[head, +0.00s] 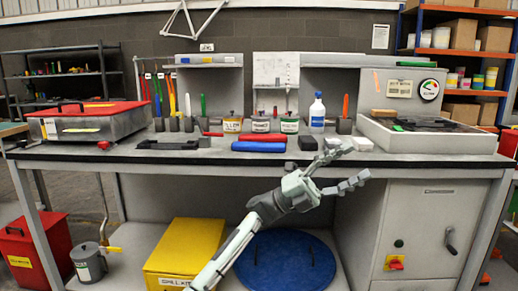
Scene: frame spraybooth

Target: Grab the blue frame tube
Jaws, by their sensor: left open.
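The blue frame tube (258,146) lies flat near the front edge of the bench, left of centre. A red tube (262,137) lies just behind it. My left gripper (358,163) is in front of the bench's front edge, to the right of the blue tube and apart from it. Its two fingers are spread open and point right, with nothing between them. My right gripper is not in view.
Paint tins (289,124) and a blue-capped bottle (317,112) stand behind the tubes. A dark block (307,143) and white blocks (361,144) lie to the right. A red-lidded box (90,121) is at left. The bench's dark front edge (150,157) is clear.

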